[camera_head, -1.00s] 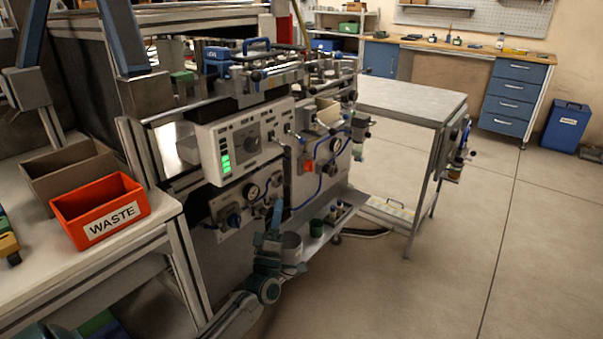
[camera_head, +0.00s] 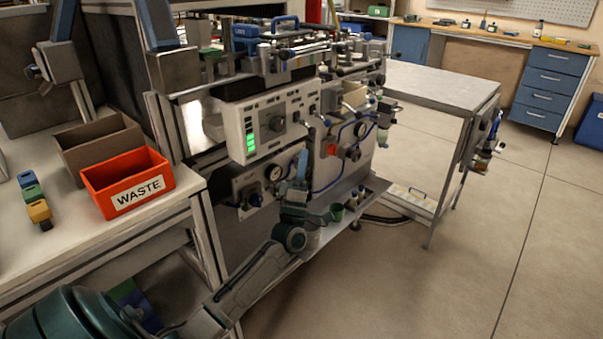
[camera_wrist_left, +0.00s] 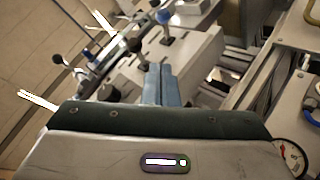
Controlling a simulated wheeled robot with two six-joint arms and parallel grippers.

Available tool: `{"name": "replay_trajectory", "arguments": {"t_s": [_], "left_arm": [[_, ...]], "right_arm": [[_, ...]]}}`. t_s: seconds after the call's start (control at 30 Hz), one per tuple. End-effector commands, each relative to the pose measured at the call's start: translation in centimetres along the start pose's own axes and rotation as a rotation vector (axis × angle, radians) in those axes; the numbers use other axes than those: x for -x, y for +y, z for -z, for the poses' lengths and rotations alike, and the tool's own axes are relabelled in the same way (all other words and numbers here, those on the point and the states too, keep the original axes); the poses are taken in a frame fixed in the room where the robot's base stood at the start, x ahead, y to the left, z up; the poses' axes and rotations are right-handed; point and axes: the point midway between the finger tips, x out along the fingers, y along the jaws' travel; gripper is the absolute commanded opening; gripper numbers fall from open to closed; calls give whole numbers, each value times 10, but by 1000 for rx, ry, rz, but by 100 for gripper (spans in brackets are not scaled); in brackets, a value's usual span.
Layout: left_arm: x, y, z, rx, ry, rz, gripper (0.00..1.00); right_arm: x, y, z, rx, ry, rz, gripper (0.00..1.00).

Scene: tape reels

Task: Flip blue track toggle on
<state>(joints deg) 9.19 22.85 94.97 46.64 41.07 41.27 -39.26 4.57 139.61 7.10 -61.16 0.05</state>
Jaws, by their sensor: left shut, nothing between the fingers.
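The white control panel (camera_head: 268,125) on the machine front has a lit green column, a dark round knob and small levers along its right side. My left gripper (camera_head: 302,160) is upright in front of the machine, just below the panel's right end, and covers part of the machine front. In the left wrist view its blue-grey fingers (camera_wrist_left: 162,84) are together and empty, pointing at a pale surface with dark-knobbed levers (camera_wrist_left: 135,46) and a blue-tipped part (camera_wrist_left: 163,17). My right gripper is not in view.
An orange WASTE bin (camera_head: 128,186) stands on the left bench. A lower shelf with small containers (camera_head: 337,211) juts out below. Floor to the right is clear.

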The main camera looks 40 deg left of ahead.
Motion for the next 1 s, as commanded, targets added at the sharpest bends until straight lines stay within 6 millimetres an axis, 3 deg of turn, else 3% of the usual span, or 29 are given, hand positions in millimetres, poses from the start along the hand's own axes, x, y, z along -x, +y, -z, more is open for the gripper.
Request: {"name": "replay_trajectory", "arguments": {"t_s": [0.17, 0.37, 1.0], "left_arm": [[-40, 2, 1, 0, 2, -3, 0], [-57, 0, -21, 2, 2, -1, 0], [-64, 1, -29, 0, 0, 0, 0]], "right_arm": [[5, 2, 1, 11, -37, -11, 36], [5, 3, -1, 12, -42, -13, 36], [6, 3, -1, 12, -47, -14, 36]]}}
